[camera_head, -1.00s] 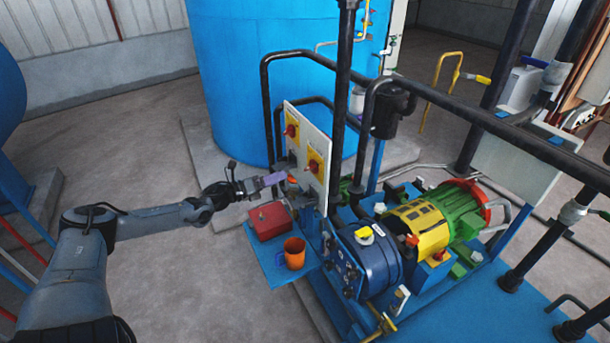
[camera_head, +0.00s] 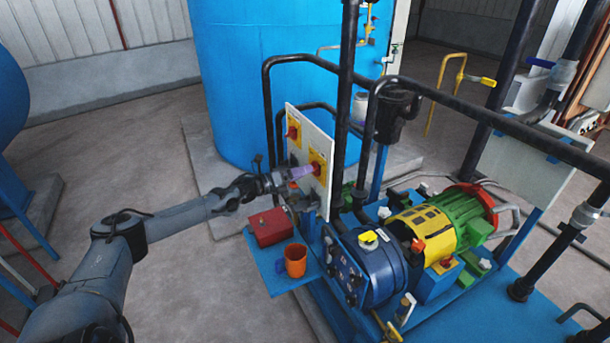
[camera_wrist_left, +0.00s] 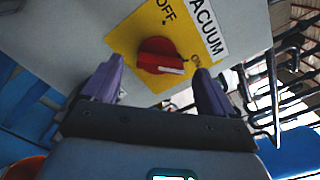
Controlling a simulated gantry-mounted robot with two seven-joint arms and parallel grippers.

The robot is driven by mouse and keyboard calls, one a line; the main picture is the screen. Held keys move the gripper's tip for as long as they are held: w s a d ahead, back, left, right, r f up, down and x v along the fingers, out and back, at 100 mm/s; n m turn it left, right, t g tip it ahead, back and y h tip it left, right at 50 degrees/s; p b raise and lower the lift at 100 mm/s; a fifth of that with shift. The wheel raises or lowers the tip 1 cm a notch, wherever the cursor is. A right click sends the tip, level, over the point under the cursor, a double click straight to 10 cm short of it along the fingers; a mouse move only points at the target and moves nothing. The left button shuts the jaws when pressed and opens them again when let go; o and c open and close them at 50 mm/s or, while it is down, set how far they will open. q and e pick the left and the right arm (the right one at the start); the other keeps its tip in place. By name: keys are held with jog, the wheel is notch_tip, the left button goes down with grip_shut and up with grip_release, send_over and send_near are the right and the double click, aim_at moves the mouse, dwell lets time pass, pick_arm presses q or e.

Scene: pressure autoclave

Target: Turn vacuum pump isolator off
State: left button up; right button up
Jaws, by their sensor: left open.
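The vacuum isolator is a red rotary knob (camera_wrist_left: 160,56) on a yellow plate (camera_wrist_left: 128,38) marked OFF and ON, with a VACUUM label beside it. In the left wrist view the knob's white mark points toward ON. My left gripper (camera_wrist_left: 157,85) is open, its purple fingers on either side of the knob, with the knob a little beyond them; I cannot tell whether they touch it. In the head view my left gripper (camera_head: 302,173) is at the front of the white panel (camera_head: 322,143), by the nearer yellow plate (camera_head: 318,166). My right gripper is not in view.
A second red knob on a yellow plate (camera_head: 293,131) sits farther along the panel. Below are a red box (camera_head: 270,227) and an orange cup (camera_head: 295,261) on a blue shelf. Black pipes and the pump with its blue housing (camera_head: 366,262) stand to the right.

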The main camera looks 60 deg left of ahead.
pick_arm(q)
jog(key=shift+w+d, duration=0.1)
jog(key=shift+w, duration=0.85)
jog(key=c, duration=1.1)
jog(key=shift+o, duration=0.2)
